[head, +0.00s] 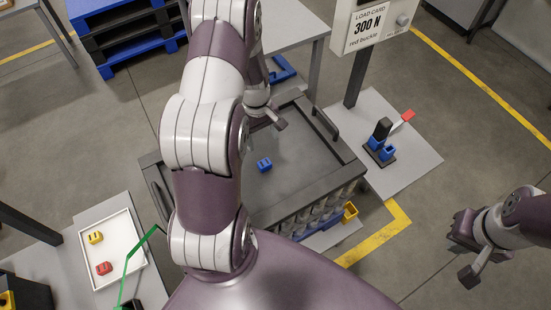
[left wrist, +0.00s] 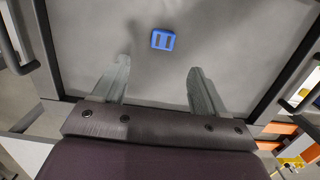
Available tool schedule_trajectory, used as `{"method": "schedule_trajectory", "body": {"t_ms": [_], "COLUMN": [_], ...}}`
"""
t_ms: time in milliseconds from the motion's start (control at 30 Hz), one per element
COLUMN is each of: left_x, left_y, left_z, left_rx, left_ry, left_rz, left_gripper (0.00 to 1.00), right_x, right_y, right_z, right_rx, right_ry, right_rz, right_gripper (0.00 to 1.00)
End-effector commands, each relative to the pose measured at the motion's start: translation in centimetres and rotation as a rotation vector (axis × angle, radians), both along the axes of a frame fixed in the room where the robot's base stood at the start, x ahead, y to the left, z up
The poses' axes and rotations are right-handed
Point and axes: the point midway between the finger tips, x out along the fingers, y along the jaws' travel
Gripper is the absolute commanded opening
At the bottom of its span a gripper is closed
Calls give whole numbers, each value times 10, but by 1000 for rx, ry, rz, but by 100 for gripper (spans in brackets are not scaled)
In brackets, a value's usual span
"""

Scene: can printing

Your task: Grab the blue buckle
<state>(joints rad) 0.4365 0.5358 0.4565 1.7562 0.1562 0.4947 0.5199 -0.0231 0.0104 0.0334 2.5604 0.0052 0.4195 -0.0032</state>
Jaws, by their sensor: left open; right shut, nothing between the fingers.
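The blue buckle (head: 264,165) lies on the grey top of the dark cabinet (head: 290,196), near its middle. In the left wrist view the blue buckle (left wrist: 163,40) lies flat beyond the fingertips, roughly centred between them, with two slots showing. My left gripper (head: 268,119) is above the cabinet's far part, up and slightly right of the buckle in the head view. In the left wrist view its two fingers (left wrist: 157,75) are spread apart with nothing between them. My right gripper (head: 462,262) is at the far right, away from the cabinet, shut and empty.
A white tray (head: 128,275) at left holds a yellow buckle (head: 95,237) and a red buckle (head: 103,268). A sign reading "LOAD CARD 300 N red buckle" (head: 370,24) stands over a blue-and-black fixture (head: 381,147) at right. The cabinet has raised edges and handles.

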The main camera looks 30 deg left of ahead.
Motion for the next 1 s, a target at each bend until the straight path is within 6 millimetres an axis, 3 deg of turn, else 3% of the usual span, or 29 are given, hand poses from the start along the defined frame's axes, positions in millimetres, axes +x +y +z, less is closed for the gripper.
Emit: {"method": "schedule_trajectory", "body": {"t_ms": [100, 367, 500, 600, 800, 867, 1000], "left_x": [-3, -9, -13, -13, -13, -13, -13], "left_y": [-4, -9, -12, -13, -13, -13, -13], "left_z": [-26, -60, -87, -97, -99, -99, -99], "left_rx": [-2, -2, -1, 1, 1, 1, 1], "left_ry": [4, 4, 2, 0, -1, -1, -1], "left_rz": [-2, -3, -4, -5, -5, -5, -5], "left_gripper": [72, 72, 72, 72, 72, 56, 12], "right_x": [0, 0, 0, 0, 0, 0, 0], "right_y": [0, 0, 0, 0, 0, 0, 0], "right_z": [7, 17, 22, 23, 22, 22, 22], "right_rx": [0, 0, 0, 0, 0, 0, 0], "right_ry": [0, 0, -1, 0, 0, 0, 0], "right_rz": [0, 0, 0, 0, 0, 0, 0], "right_gripper": [0, 0, 0, 0, 0, 0, 0]}}
